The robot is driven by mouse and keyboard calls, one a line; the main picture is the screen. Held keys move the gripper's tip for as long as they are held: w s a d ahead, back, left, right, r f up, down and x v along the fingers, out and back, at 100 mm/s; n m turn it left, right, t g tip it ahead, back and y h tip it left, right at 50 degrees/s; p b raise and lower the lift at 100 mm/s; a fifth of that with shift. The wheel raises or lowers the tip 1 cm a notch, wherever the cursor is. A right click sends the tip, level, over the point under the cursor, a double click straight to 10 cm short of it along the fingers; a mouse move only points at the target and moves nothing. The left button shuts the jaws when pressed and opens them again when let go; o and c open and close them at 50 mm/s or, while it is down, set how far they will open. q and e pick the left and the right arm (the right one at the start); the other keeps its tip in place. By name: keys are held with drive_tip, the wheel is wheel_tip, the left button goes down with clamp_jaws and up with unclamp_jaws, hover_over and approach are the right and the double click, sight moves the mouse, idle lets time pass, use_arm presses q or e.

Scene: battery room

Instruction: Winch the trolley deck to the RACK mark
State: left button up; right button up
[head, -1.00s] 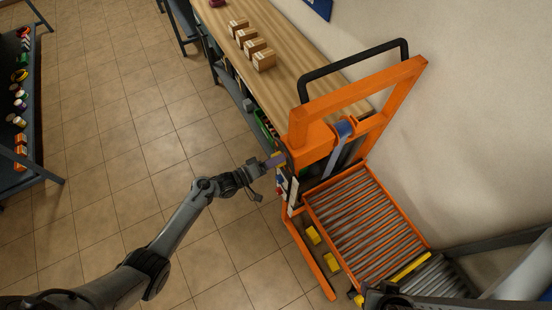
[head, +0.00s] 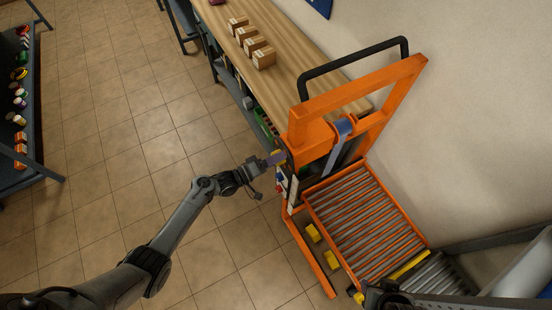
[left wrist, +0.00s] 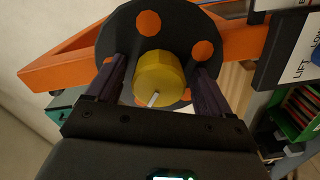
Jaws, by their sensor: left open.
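The orange trolley (head: 375,130) stands at centre right, with a roller deck (head: 365,225) low in its frame. A blue strap (head: 335,158) hangs from the blue drum on its upper crossbar. My left gripper (head: 277,157) is at the left side of the trolley's mast. In the left wrist view, a yellow hexagonal knob (left wrist: 160,76) sits before a dark disc (left wrist: 122,38) with orange spots. My left gripper (left wrist: 153,85) is open, its dark purple fingers on either side of the knob. Contact with the knob cannot be told. No RACK mark is legible.
A wooden bench (head: 290,45) with several cartons (head: 254,45) runs behind the trolley. A dark shelf (head: 30,100) stands at far left. A label panel (left wrist: 300,50) reading LIFT is beside the disc. Tiled floor (head: 130,130) is clear at left.

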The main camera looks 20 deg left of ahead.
use_arm(q)
drive_tip(key=v, duration=1)
drive_tip(key=shift+s+a+b, duration=0.25)
drive_tip(key=shift+s+b, duration=0.05)
use_arm(e)
drive_tip(key=shift+f, duration=0.35)
